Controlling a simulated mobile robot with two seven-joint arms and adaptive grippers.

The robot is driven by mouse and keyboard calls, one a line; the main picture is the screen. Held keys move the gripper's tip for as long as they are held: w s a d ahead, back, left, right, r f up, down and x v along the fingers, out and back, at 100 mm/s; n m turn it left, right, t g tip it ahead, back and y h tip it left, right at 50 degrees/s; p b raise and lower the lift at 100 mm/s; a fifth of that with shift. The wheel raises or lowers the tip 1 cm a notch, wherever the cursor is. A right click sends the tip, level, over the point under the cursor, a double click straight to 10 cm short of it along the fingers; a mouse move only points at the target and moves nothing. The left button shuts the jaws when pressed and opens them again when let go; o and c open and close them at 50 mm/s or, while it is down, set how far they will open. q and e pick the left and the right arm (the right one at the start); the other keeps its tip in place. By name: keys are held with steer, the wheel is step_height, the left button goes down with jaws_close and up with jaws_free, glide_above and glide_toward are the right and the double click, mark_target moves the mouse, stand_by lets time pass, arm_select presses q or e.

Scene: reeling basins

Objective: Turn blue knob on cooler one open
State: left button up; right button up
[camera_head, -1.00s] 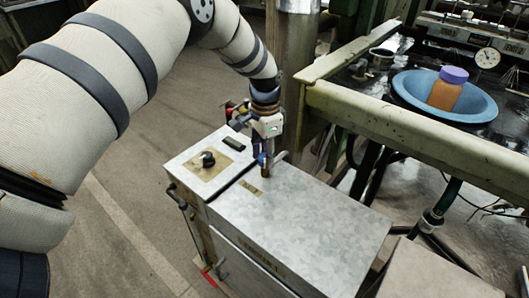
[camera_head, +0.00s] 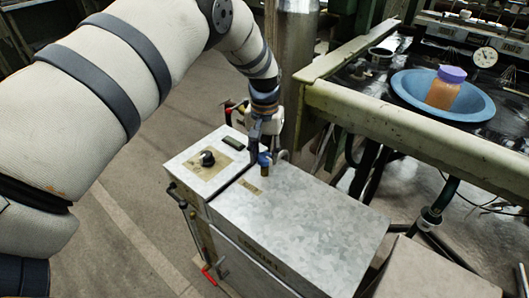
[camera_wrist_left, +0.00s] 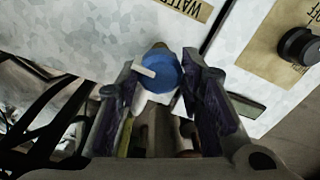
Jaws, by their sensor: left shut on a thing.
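The cooler (camera_head: 310,205) is a grey metal box with a label on its front edge. The blue knob (camera_head: 264,159) sits on a small brass-coloured fitting near the back of its top; in the left wrist view the knob (camera_wrist_left: 161,72) is a round blue cap with a pale bar across its left side. My left gripper (camera_head: 262,146) comes down from above onto it. Its two dark fingers (camera_wrist_left: 162,92) stand on either side of the knob, shut on it. In the head view the fingers partly hide the knob. My right gripper is not in view.
A black dial (camera_head: 207,158) on a tan plate (camera_wrist_left: 272,45) is on the cooler's left section. A label reading WATER (camera_wrist_left: 186,8) lies near the knob. A post (camera_head: 297,60) stands close behind; a green-grey bench (camera_head: 400,125) with a blue basin (camera_head: 475,108) is to the right.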

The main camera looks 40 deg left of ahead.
mark_target(264, 155)
arm_select(q)
steer(key=shift+n, duration=0.6)
steer(key=o, duration=1.2)
steer(key=shift+c, duration=0.2)
step_height(264, 155, up, 12)
